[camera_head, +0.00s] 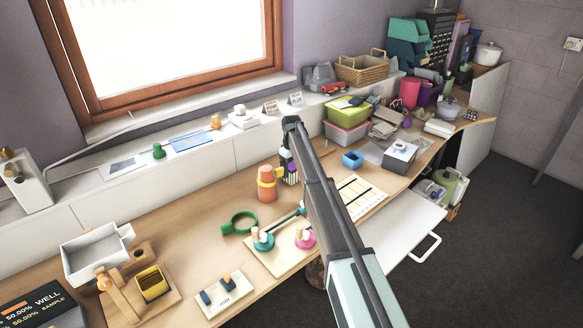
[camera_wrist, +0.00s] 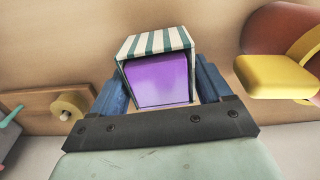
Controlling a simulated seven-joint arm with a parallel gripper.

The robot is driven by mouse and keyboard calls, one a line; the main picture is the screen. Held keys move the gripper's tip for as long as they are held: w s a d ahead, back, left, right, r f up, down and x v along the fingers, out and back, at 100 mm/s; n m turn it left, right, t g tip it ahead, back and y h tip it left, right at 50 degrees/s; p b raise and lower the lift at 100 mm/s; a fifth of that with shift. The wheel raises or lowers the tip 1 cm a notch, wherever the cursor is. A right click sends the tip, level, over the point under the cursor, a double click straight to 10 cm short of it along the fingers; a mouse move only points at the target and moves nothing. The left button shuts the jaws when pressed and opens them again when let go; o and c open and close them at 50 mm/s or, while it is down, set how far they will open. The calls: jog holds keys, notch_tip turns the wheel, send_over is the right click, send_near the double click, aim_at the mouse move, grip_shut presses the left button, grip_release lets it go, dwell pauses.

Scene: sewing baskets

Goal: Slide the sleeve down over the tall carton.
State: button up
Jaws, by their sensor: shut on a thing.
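In the wrist view my gripper (camera_wrist: 160,90) has its blue fingers on either side of a boxy thing with green and white stripes, which I take for the sleeve (camera_wrist: 155,42). A flat purple face (camera_wrist: 160,82) shows inside the striped edge; I cannot tell whether it is the carton or the sleeve's inside. My gripper is hidden there, so how far the sleeve sits over the carton cannot be told.
An orange jar with a yellow band (camera_head: 266,184) stands close to the left of the carton, and also shows in the wrist view (camera_wrist: 280,75).

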jog(key=shift+f, duration=0.3)
jog(key=o, duration=1.2)
notch_tip(320, 180, up, 14)
jog(key=shift+f, duration=0.1)
